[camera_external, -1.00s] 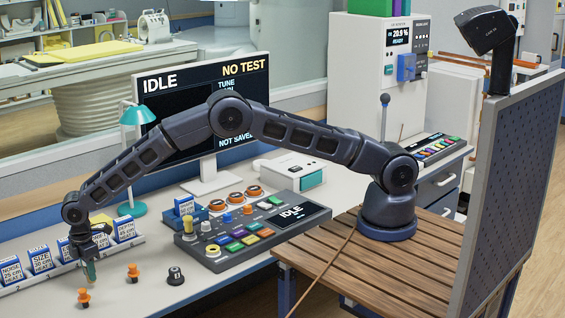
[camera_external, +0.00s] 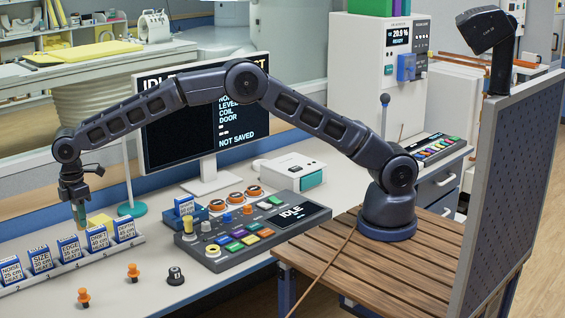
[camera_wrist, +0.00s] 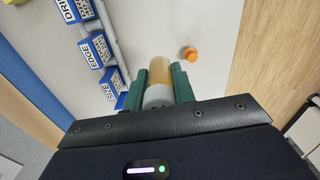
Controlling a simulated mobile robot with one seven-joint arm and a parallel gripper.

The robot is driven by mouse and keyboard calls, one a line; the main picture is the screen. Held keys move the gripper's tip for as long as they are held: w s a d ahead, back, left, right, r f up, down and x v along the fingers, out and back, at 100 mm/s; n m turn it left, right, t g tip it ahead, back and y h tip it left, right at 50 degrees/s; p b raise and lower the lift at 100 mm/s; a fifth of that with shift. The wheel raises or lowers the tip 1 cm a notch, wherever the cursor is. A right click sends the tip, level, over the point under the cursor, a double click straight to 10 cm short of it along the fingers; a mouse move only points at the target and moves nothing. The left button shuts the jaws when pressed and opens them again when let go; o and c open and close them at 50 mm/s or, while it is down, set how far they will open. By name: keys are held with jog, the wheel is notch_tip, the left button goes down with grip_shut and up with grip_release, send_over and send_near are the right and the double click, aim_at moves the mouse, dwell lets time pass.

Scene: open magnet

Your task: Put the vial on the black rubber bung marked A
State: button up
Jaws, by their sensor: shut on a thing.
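My gripper (camera_external: 79,218) is raised above the left part of the bench, near the row of blue-and-white blocks, pointing down. In the wrist view its green fingers (camera_wrist: 159,88) are shut on the vial (camera_wrist: 159,74), an amber cylinder with a pale grey end towards me. The vial is hard to tell from the fingers in the external view. The black bung (camera_external: 175,276) stands upright on the bench, to the right of and below the gripper in the picture. It has a white mark too small to read. It does not show in the wrist view.
Two orange bungs stand left of the black one: a near one (camera_external: 84,298) and a farther one (camera_external: 133,272). A rack of labelled blocks (camera_external: 70,248) lies behind them. A control panel (camera_external: 252,232) is to the right. Bench around the black bung is clear.

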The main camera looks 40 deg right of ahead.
jog(key=s+d+r, duration=0.4)
jog(key=s+d, duration=0.2)
jog(key=d, duration=0.3)
send_over(174, 269)
jog(key=shift+m, duration=0.4)
notch_tip(174, 269, down, 19)
jog(key=shift+f, duration=0.15)
jog(key=shift+f, duration=0.1)
jog(key=o, duration=1)
notch_tip(174, 269, up, 12)
jog(key=shift+r, duration=0.15)
jog(key=shift+d, duration=0.1)
